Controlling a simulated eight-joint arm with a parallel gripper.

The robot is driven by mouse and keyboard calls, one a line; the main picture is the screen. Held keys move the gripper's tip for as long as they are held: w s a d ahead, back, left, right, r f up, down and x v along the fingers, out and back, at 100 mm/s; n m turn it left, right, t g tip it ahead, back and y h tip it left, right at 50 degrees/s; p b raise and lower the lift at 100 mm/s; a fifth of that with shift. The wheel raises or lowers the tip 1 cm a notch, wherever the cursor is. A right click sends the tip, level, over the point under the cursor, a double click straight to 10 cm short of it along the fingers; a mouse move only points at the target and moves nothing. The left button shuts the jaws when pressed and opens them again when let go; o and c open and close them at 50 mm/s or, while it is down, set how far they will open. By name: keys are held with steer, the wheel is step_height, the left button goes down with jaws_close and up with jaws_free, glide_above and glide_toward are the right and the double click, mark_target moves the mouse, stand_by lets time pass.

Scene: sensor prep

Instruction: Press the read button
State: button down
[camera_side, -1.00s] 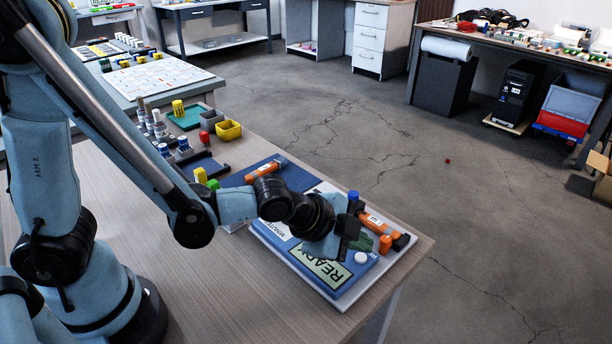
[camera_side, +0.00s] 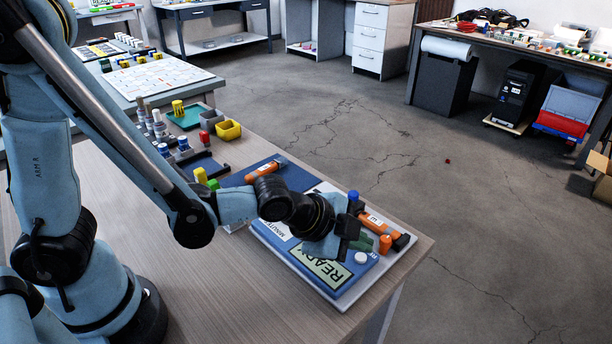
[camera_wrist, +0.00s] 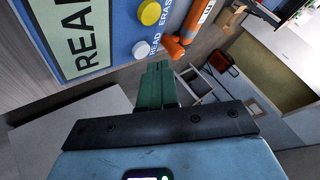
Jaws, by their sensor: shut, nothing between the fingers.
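The white round read button (camera_wrist: 141,49) sits on the blue panel beside the printed word READ in the wrist view. It also shows in the side view (camera_side: 361,257). A yellow button (camera_wrist: 149,12) sits beside it, near the word ERASE. The blue device (camera_side: 288,254) has a pale green display (camera_side: 322,270) reading READY. My gripper (camera_wrist: 157,70) is shut and empty, its green fingers pointing towards the panel. In the wrist view the fingertips are just below the white button; in the side view they are just behind it. I see no clear contact.
An orange and black device (camera_side: 380,227) lies along the blue device's right side. A dark blue mat (camera_side: 285,179) and an orange tool (camera_side: 266,170) are behind it. A yellow bin (camera_side: 228,131) and small bottles stand farther back. Bare tabletop (camera_side: 190,270) lies in front.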

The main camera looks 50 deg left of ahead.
mark_target(356, 259)
steer(key=shift+f, duration=0.2)
steer(key=shift+f, duration=0.25)
steer(key=shift+f, duration=0.4)
stand_by(0.9)
steer(key=shift+r, duration=0.85)
steer(key=shift+r, duration=0.1)
steer(key=shift+r, duration=2.4)
